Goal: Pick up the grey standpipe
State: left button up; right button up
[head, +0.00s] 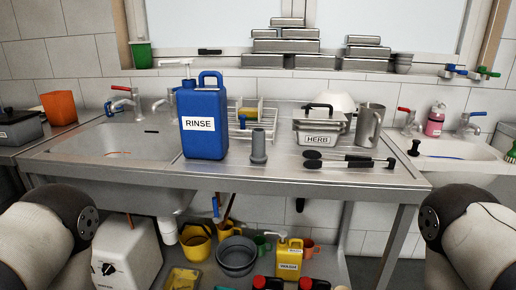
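The grey standpipe (259,147) stands upright on the steel counter, a short dark grey tube with a wider base. It is right of the blue RINSE jug (205,138), with a small gap between them, and in front of a wire rack (233,126). Nothing touches it from my side. Only rounded links of my two arms show at the lower left and lower right corners. Neither gripper is in the picture, so their state is hidden.
A steel HERB container (318,140), a steel jug (369,126) and black-handled utensils (350,160) are to the right. The sink basin (115,143) is on the left. The counter's front strip (270,181) is clear before the standpipe.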

aim_at(258, 156)
jog(key=i+j+z, duration=0.45)
jog(key=j+z, duration=0.3)
jog(key=l, duration=0.1)
